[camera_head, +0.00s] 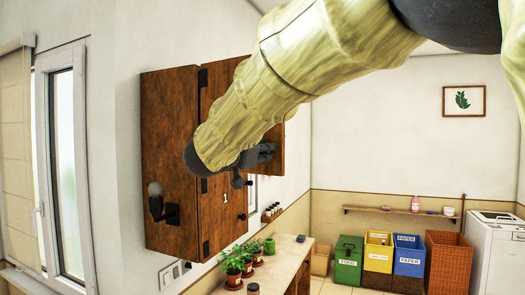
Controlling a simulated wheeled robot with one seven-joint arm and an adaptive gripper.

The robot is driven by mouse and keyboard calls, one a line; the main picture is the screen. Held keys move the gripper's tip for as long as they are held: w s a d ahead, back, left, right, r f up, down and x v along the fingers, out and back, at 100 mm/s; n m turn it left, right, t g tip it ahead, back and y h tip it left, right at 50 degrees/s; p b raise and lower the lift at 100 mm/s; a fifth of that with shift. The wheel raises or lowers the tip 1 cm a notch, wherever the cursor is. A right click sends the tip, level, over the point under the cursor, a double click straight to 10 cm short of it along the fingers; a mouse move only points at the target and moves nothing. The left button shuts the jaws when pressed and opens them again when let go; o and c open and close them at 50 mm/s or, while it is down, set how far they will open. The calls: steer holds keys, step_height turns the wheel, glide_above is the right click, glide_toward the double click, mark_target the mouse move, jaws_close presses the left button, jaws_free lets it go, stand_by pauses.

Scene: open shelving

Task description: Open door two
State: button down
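A dark wooden wall cabinet (168,130) hangs on the left wall. Its front door (212,225) carries a white "1" and a small dark knob (242,216). Another wooden panel (291,135) shows to the right behind my arm; I cannot tell whether it is door two, and no "2" is visible. My arm comes down from the upper right across the cabinet front. My dark gripper (257,160) is close to the cabinet, near the boundary between the panels. It is partly hidden by my forearm, so its fingers and any contact are unclear.
A counter (272,272) with potted plants (246,260) stands below the cabinet. A dark wall lamp (160,205) is on the cabinet's left side. Labelled bins (378,252), a wicker basket (448,262) and a white appliance (494,255) stand at the back.

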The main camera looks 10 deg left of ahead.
steer(key=c, duration=1.4)
jaws_free()
steer(key=shift+o, duration=1.3)
steer(key=shift+w+d+f, duration=0.1)
steer(key=shift+w, duration=0.05)
step_height(320, 180, up, 10)
